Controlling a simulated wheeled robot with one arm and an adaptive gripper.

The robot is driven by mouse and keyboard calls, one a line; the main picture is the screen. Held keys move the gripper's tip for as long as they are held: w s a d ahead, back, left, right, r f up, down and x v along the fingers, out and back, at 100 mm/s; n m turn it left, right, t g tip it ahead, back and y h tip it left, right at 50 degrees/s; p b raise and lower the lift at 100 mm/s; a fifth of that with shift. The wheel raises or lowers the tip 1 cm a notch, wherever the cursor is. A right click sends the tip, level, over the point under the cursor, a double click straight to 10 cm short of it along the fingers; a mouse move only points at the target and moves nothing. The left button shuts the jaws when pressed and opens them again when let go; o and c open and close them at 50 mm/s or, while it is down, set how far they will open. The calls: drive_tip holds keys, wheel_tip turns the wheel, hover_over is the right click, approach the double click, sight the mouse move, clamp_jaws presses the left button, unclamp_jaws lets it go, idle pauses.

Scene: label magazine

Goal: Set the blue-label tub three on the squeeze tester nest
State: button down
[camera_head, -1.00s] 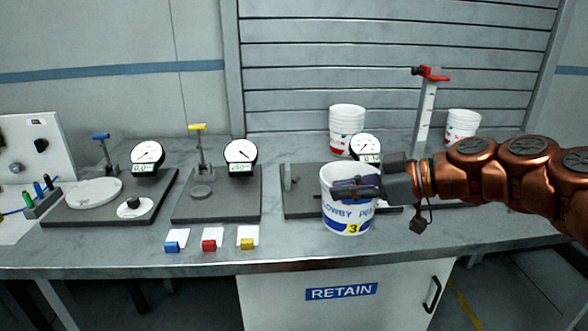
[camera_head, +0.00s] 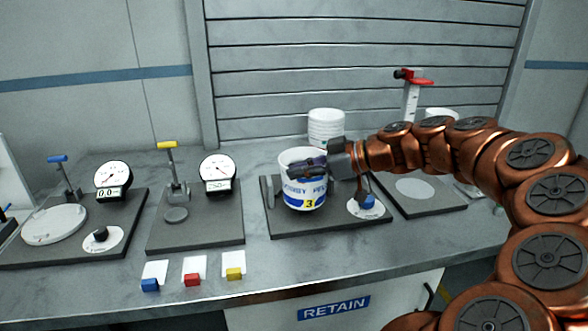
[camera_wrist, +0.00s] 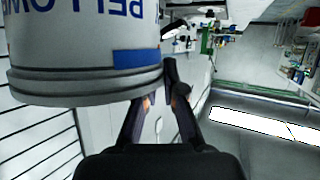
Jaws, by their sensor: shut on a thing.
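The white tub with a blue label and a yellow "3" patch (camera_head: 303,184) is upright in my gripper (camera_head: 308,167). My gripper is shut on its side near the rim, reaching in from the right. In the wrist view the tub (camera_wrist: 85,45) fills the upper left, close to the fingers (camera_wrist: 158,110). In the head view the tub stands over the left-middle of a dark base plate (camera_head: 290,228), which I take to be the squeeze tester. An upright block (camera_head: 266,192) is left of the tub. Whether the tub's bottom touches the plate, I cannot tell; the nest under it is hidden.
A white tub stack (camera_head: 326,126) stands behind. A plate with a pale disc (camera_head: 415,188) and a red-topped post (camera_head: 411,95) are right. A yellow-handled tester (camera_head: 173,185) is left; coloured blocks (camera_head: 192,280) lie in front.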

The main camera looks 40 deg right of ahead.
sight(295, 160)
drive_tip(key=shift+w+d+f+p, duration=0.15)
drive_tip(key=shift+w+d, duration=0.3)
drive_tip(key=shift+w, duration=0.45)
drive_tip(key=shift+w+d+f+p, duration=0.1)
drive_tip(key=shift+w+d+p, duration=0.25)
drive_tip(key=shift+w, duration=0.6)
drive_tip(key=shift+w+d+f+p, duration=0.15)
drive_tip(key=shift+w+d, duration=0.35)
drive_tip(key=shift+w, duration=0.4)
drive_tip(key=shift+w+d+f, duration=0.1)
drive_tip(key=shift+w+f, duration=0.05)
drive_tip(key=shift+f+p, duration=0.45)
drive_tip(key=shift+f, duration=1.1)
drive_tip(key=shift+f+b, duration=0.15)
drive_tip(key=shift+b, duration=0.15)
drive_tip(key=c, duration=1.3)
unclamp_jaws()
